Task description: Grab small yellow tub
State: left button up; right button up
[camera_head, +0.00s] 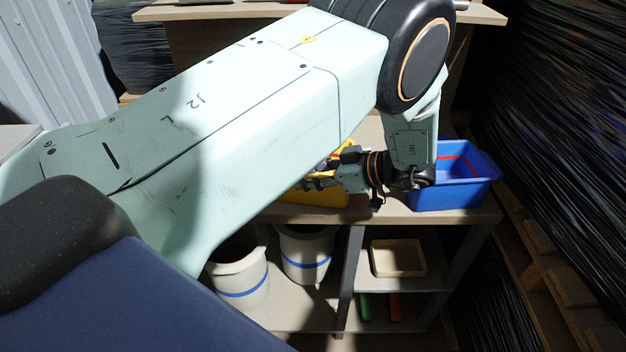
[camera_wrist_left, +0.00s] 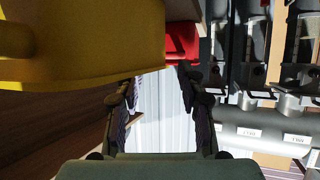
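A yellow tub (camera_head: 318,197) stands on the bench top in the head view, partly hidden behind my left arm and gripper. In the left wrist view the yellow tub (camera_wrist_left: 90,45) fills the upper left, close to the fingers. My left gripper (camera_head: 312,184) is at the tub's right side in the head view, fingers pointing left. In the wrist view my left gripper (camera_wrist_left: 161,82) is open, with a clear gap between the fingers and nothing in it. I cannot tell whether a finger touches the tub. My right gripper is not in view.
A blue tub (camera_head: 455,190) stands right of the gripper, close to the wrist. White buckets (camera_head: 305,258) with blue bands and a beige tray (camera_head: 397,258) sit on shelves below. A red object (camera_wrist_left: 182,42) shows beyond the fingers. Black-wrapped stacks (camera_head: 560,120) stand at the right.

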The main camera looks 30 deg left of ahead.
pick_arm(q)
jog(key=shift+w+a+f, duration=0.2)
jog(key=shift+a+f, duration=0.05)
jog(key=shift+a, duration=0.05)
jog(key=shift+w+d+f, duration=0.1)
jog(key=shift+w+d, duration=0.05)
jog(key=shift+w, duration=0.15)
jog(key=shift+c, duration=0.4)
jog(key=shift+s+r, duration=0.25)
jog(key=shift+s, duration=0.15)
jog(key=c, duration=0.5)
jog(key=shift+w+f, duration=0.1)
grip_shut()
jog(key=shift+w+f, duration=0.1)
